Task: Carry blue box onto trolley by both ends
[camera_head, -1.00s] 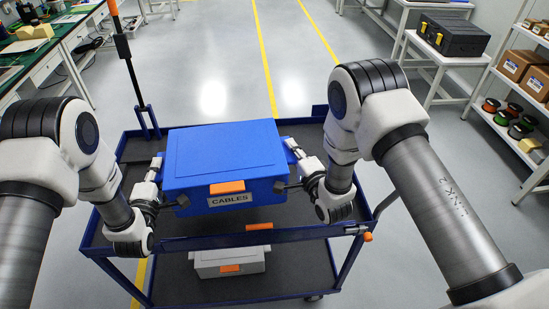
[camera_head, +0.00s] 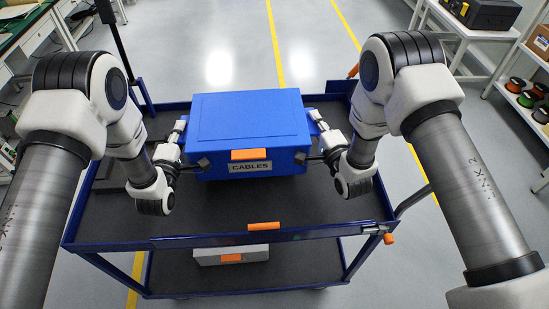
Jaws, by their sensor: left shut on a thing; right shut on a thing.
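The blue box (camera_head: 250,118) with an orange latch and a CABLES label is level over the top tray of the trolley (camera_head: 130,215), toward its far side. I cannot tell whether its bottom touches the tray. My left gripper (camera_head: 191,152) is shut on the left end of the blue box. My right gripper (camera_head: 312,150) is shut on its right end. The fingertips are partly hidden against the box's sides.
A grey box (camera_head: 230,254) with an orange latch sits on the trolley's lower shelf. The front of the top tray is bare. A workbench stands at the left, and a shelf with spools (camera_head: 525,95) stands at the right.

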